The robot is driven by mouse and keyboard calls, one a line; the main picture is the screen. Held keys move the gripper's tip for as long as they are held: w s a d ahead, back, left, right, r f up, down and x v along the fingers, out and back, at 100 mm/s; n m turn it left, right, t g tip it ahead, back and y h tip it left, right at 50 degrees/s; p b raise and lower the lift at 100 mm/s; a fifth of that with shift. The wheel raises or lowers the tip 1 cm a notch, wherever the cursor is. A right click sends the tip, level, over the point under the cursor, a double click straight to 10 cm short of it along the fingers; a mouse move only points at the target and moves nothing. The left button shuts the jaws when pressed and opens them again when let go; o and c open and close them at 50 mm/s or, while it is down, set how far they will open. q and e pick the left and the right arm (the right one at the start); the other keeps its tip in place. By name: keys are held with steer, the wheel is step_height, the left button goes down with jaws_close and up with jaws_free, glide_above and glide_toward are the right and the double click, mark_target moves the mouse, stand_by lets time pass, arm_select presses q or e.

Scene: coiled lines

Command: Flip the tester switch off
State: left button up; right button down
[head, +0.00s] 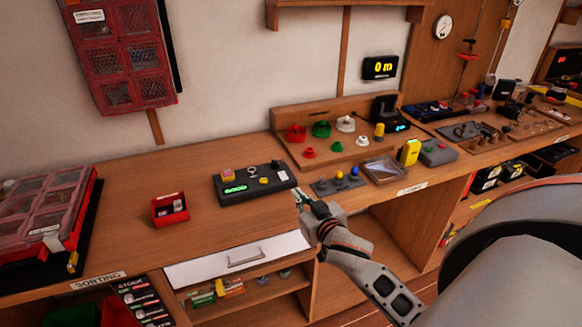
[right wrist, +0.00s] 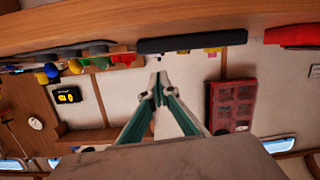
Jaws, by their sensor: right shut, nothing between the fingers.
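The tester appears to be the dark box (head: 257,188) on the wooden bench, with a lit green display (head: 235,189) at its front left. A yellow part, a pale ring and small dark controls sit on its top; I cannot tell which is the switch or its position. My right gripper (head: 300,196) is shut and empty beside the box's front right corner, near the bench edge. In the right wrist view the bench appears overturned; the shut fingertips (right wrist: 158,88) show below the dark box (right wrist: 192,42). My left gripper is out of view.
A panel with blue and yellow knobs (head: 325,188) lies right of the tester. A red bin (head: 169,209) stands to its left. Behind, a wooden rack (head: 290,121) holds red, green and white knobs. Bench between bin and tester is clear.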

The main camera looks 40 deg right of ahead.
steer(key=shift+m+t, duration=0.5)
steer(key=r, duration=0.1)
steer(key=w+d+r, duration=0.1)
steer(key=w+r, duration=0.1)
steer(key=shift+d+r, duration=0.2)
steer(key=shift+r, duration=0.2)
glide_above(285, 179)
steer(key=shift+s+f+h+p, duration=0.3)
steer(key=shift+s+f+p, duration=0.15)
steer(key=shift+f, duration=0.1)
steer(key=shift+w+f, duration=0.2)
steer(key=shift+f, duration=0.45)
steer(key=shift+w+f, duration=0.15)
steer(key=shift+f, duration=1.3)
steer(key=shift+w, duration=0.15)
